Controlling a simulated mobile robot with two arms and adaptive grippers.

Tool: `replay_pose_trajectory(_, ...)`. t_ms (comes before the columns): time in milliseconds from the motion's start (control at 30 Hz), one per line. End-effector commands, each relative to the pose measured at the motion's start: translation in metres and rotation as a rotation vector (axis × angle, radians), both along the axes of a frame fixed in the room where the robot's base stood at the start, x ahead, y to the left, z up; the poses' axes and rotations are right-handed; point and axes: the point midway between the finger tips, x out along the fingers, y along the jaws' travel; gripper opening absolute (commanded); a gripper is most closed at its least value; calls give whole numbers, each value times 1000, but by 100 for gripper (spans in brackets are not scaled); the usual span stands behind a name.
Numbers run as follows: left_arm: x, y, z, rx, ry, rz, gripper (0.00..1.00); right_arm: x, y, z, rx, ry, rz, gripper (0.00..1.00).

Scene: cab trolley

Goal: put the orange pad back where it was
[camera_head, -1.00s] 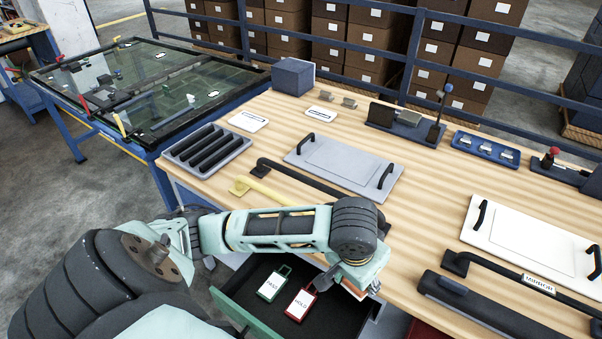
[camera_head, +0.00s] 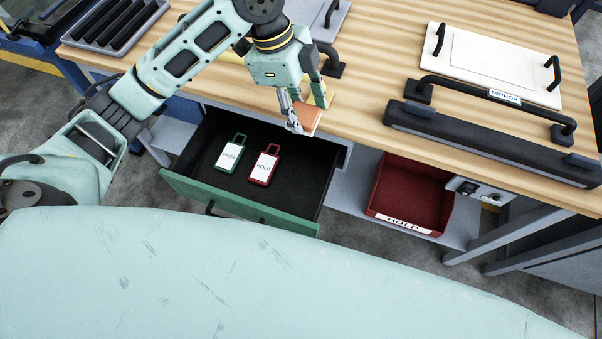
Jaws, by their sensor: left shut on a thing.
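The orange pad (camera_head: 308,117) is in the jaws of my left gripper (camera_head: 295,122), which is shut on it. The gripper points down over the table's front edge, above the back right of the open drawer (camera_head: 251,212). The pad appears held clear of the drawer floor; whether it touches the table edge I cannot tell. A green tag marked PASS (camera_head: 230,154) and a red tag marked HOLD (camera_head: 264,166) lie in the drawer. My right gripper is not in view.
A red HOLD bin (camera_head: 411,196) stands on a shelf right of the drawer. On the wooden table (camera_head: 400,60) are a white board with black handles (camera_head: 490,62), a long dark bar (camera_head: 490,142) and a black rail (camera_head: 545,108). A grey tray (camera_head: 112,25) stands at the left.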

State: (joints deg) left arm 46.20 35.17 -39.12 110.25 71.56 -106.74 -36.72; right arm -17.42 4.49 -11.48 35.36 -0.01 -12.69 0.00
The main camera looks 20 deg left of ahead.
Motion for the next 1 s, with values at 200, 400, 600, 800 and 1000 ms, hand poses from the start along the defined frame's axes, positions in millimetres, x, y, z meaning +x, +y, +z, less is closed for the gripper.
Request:
replay_pose_trajectory(200, -2, 1, -62, 2, 9, 5, 22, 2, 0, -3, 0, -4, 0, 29)
replay_pose_trajectory(400, -2, 1, -116, 3, 8, 6, 22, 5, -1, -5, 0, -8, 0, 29)
replay_pose_trajectory(600, -2, 1, -170, 2, 6, 6, 22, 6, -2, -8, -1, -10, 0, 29)
replay_pose_trajectory(800, -1, 1, -207, 2, 3, 6, 22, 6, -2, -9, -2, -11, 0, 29)
replay_pose_trajectory(1000, -1, 1, -220, 2, 1, 5, 22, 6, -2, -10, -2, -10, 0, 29)
